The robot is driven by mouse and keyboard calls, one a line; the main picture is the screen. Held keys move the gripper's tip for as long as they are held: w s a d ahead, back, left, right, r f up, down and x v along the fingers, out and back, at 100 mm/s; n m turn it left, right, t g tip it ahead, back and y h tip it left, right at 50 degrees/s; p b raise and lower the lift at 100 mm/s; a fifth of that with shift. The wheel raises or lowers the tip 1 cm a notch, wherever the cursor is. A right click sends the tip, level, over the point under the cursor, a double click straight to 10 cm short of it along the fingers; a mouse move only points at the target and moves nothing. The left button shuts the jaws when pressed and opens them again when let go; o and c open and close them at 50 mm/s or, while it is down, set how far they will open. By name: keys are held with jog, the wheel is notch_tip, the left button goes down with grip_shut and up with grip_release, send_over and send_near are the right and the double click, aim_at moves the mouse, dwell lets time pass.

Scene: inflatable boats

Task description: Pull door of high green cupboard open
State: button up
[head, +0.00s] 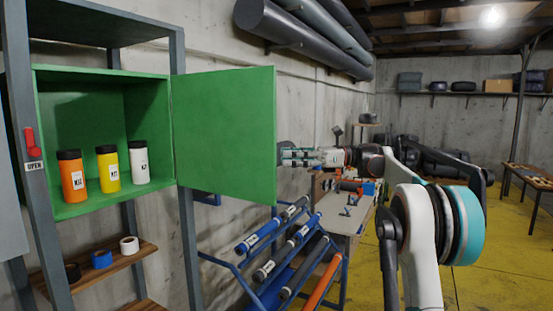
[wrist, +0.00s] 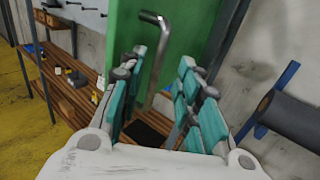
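The green cupboard (head: 100,75) stands high in a grey metal frame at the left, and its inside is in plain view. Its green door (head: 225,135) stands wide open, swung out to the right from the right-hand post. The door's handle is hidden in the head view. In the wrist view the green door (wrist: 190,40) is ahead, with a bent grey metal handle (wrist: 160,58) on it. My gripper (head: 288,157) is at the door's free edge, partly behind it. In the wrist view my gripper (wrist: 160,95) has its teal fingers apart, with the handle's lower end between them.
Orange (head: 72,177), yellow (head: 108,168) and white (head: 140,162) bottles stand in the cupboard. A rack of rolls (head: 270,250) is below the door, a workbench (head: 340,215) behind it. Yellow floor (head: 500,255) is open at the right.

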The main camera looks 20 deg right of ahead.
jog(key=v, duration=0.6)
jog(key=shift+f, duration=0.1)
dwell(0.3)
